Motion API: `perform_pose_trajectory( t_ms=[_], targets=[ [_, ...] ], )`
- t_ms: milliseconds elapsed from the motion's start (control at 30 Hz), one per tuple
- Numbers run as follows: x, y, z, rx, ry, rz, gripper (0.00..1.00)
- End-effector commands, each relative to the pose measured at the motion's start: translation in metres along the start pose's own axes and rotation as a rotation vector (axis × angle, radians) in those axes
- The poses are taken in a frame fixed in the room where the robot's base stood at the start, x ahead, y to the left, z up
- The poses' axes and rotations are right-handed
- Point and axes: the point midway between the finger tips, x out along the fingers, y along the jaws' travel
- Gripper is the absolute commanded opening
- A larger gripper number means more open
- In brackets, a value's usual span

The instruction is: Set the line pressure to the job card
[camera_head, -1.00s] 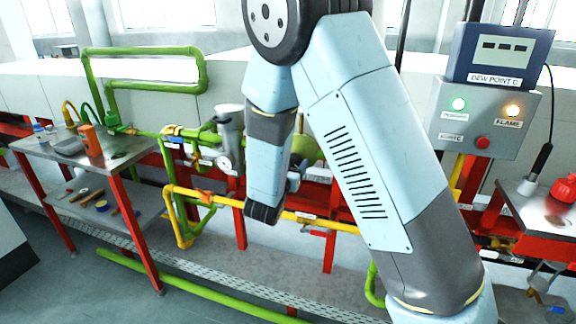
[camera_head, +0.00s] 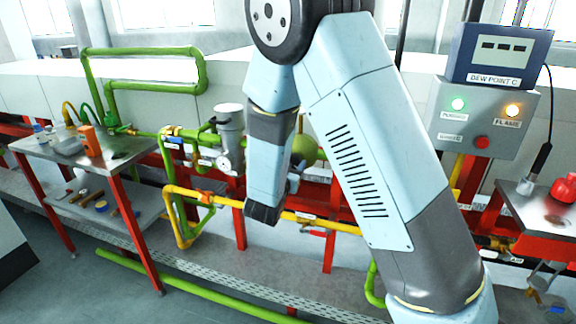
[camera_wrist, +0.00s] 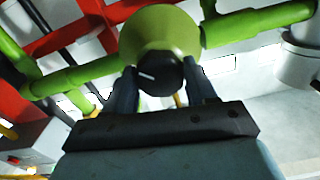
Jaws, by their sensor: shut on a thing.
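In the wrist view, a black round knob (camera_wrist: 160,76) with a white pointer mark sits on the rounded green body of a regulator (camera_wrist: 158,32). My gripper (camera_wrist: 163,85) is shut on this knob, one dark finger on each side. In the head view, the green regulator (camera_head: 304,150) shows partly behind my arm, and the knob is hidden. A small round white gauge (camera_head: 224,163) is left of my arm; its reading is too small to make out. I cannot pick out the job card.
Green pipes (camera_wrist: 262,20) run to both sides of the regulator. A yellow pipe (camera_head: 335,226) crosses below. A bench (camera_head: 128,152) with tools stands at left. A control box (camera_head: 483,123) with lit lamps and a display unit (camera_head: 500,52) stands at right.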

Motion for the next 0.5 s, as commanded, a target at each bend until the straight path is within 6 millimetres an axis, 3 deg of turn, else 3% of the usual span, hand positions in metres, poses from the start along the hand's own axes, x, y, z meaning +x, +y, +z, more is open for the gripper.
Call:
perform_pose_trajectory(
  t_ms=[300, 500],
  targets=[
    [-0.0005, -0.0018, -0.0003, 0.001, 0.001, -0.004, 0.81],
    [-0.0005, -0.0013, -0.0002, 0.000, 0.000, -0.003, 0.81]
  ],
)
